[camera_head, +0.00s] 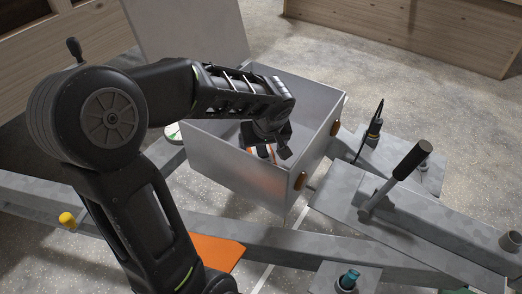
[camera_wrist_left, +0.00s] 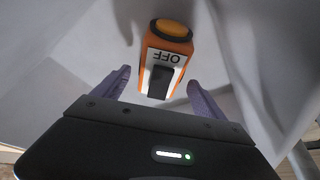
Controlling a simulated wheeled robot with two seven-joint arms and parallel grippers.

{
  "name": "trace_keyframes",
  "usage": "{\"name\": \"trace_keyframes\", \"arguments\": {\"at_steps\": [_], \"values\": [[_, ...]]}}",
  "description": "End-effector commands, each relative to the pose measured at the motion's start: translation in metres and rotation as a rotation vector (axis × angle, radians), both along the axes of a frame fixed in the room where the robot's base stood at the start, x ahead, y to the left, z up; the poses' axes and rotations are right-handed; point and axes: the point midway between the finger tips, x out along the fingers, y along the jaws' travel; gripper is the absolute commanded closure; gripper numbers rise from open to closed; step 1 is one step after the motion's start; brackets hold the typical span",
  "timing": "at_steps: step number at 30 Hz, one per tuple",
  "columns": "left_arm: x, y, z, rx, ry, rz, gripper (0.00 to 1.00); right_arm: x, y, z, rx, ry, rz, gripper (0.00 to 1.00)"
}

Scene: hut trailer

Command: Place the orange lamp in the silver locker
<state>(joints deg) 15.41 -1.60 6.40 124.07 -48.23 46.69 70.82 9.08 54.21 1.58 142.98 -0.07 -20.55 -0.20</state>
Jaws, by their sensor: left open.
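The silver locker (camera_head: 235,175) is an open-topped grey metal box in the middle of the head view, with its lid raised at the back. The orange lamp (camera_wrist_left: 168,58) lies inside it, with a round orange top and a white face marked OFF with a black switch. In the head view only a small orange part of the lamp shows below my gripper. My left gripper (camera_head: 270,149) reaches down into the locker. In the left wrist view its two fingers (camera_wrist_left: 158,92) are apart, one on each side of the lamp's lower end, with gaps between. My right gripper is not in view.
The locker stands on a grey metal trailer frame (camera_head: 300,235). A lever with a black handle (camera_head: 400,165) stands to the right. An orange plate (camera_head: 215,252) lies in front, and a teal-capped part (camera_head: 349,278) is at the bottom. Wooden furniture (camera_head: 420,30) stands behind.

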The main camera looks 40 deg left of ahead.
Motion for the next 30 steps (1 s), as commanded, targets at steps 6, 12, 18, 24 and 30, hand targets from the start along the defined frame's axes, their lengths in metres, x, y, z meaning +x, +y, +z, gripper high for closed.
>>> {"name": "trace_keyframes", "arguments": {"at_steps": [6,12,18,24,30], "values": [[-0.010,-0.014,0.047,0.001,-0.006,-0.001,0.18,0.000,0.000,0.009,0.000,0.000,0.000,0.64],[-0.017,-0.022,0.073,-0.001,-0.002,0.000,0.18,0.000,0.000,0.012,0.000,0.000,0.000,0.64],[-0.019,-0.025,0.079,-0.001,-0.001,0.000,0.18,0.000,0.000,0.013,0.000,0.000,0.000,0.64],[-0.019,-0.024,0.079,-0.001,-0.001,0.000,0.18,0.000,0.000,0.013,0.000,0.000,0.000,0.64],[-0.019,-0.024,0.079,-0.001,0.001,0.000,0.18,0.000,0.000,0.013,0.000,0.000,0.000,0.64]]}}
